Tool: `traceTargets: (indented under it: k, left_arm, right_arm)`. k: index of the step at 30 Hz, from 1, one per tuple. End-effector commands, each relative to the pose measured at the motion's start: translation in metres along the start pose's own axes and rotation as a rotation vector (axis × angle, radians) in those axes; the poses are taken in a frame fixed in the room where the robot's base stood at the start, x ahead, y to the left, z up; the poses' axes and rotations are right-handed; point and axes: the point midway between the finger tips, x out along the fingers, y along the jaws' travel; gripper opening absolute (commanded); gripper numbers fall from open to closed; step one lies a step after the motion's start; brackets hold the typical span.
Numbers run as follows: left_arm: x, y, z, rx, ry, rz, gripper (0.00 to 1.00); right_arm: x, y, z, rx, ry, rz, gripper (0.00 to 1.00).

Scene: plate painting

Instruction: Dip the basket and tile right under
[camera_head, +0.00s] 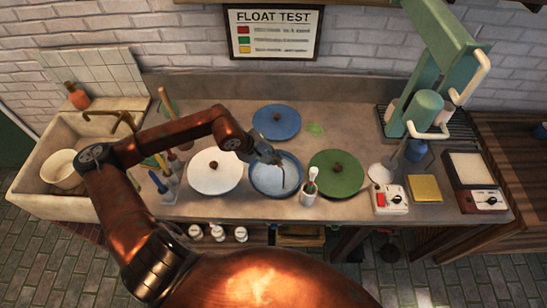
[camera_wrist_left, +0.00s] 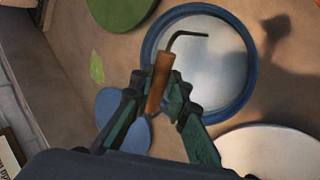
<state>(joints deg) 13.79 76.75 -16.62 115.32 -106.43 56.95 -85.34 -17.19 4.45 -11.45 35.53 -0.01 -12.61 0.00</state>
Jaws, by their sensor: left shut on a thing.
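My left gripper (camera_head: 270,157) is shut on a brown-handled tool (camera_wrist_left: 159,85) with a dark bent metal hook at its end. The hook reaches over a blue-rimmed basin (camera_wrist_left: 252,62) of pale, whitish content. The basin (camera_head: 276,195) stands on the counter just in front of the gripper in the head view. In the left wrist view the gripper's two fingers (camera_wrist_left: 160,95) hold the handle from both sides. I cannot tell whether the hook touches the surface. I cannot make out a basket or a tile on the hook. My right gripper is in neither view.
A white lid (camera_head: 215,173) lies left of the basin, a green lid (camera_head: 338,174) right of it, and a blue lid (camera_head: 276,122) behind it. A small cup (camera_head: 309,194) with a brush stands close at the right. A green press (camera_head: 425,75) stands further right.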

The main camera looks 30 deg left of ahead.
Motion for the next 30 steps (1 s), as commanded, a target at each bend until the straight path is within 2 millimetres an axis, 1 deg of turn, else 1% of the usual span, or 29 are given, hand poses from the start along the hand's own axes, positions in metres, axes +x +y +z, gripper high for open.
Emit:
traceTargets:
  k: [17, 30]
  left_arm:
    - [-0.001, 0.001, 0.0, 0.0, 0.0, 0.001, 0.0]
    - [-0.025, 0.017, 0.0, 0.001, 0.001, 0.003, 0.0]
  right_arm:
    - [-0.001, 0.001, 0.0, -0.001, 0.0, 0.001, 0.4]
    - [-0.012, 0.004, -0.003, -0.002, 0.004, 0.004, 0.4]
